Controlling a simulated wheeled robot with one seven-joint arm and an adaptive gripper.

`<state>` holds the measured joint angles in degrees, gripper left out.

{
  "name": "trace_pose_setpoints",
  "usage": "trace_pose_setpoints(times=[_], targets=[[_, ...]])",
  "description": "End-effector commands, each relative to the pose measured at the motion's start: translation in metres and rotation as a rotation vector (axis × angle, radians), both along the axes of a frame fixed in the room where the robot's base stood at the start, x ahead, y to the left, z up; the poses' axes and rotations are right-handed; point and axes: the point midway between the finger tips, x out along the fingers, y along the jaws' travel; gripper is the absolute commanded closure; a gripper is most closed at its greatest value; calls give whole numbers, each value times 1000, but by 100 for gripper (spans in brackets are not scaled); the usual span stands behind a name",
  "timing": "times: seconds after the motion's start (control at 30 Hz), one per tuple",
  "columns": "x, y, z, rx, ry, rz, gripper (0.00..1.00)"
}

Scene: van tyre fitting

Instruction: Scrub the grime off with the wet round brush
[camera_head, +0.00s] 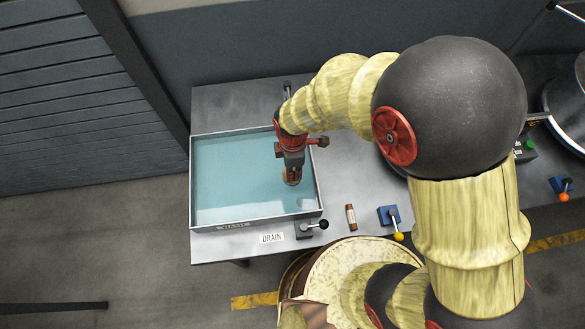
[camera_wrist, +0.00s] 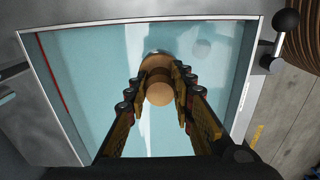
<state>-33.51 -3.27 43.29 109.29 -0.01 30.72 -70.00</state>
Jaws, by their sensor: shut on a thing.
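My gripper (camera_head: 291,164) is over the right part of a shallow tank (camera_head: 207,223) of blue-green water and points down. It is shut on a round brush (camera_head: 292,177). In the wrist view the brush's round tan wooden top (camera_wrist: 158,93) sits between the two fingers of my gripper (camera_wrist: 159,82), and a paler rim shows behind it. The bristles are hidden below. The brush is at or just above the water (camera_wrist: 95,60); I cannot tell if it touches. I cannot make out any grime in either view.
A black-knobbed lever (camera_head: 308,228) stands at the tank's front right corner, near a DRAIN label (camera_head: 272,238). A dark wheel-like rim (camera_head: 565,100) is far right.

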Motion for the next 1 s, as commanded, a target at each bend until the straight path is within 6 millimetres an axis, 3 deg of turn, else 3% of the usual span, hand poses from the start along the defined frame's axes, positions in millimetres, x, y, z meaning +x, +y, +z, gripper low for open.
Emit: trace_pose_setpoints(times=[1.0], targets=[[0,0,95,0,-1,0,96]])
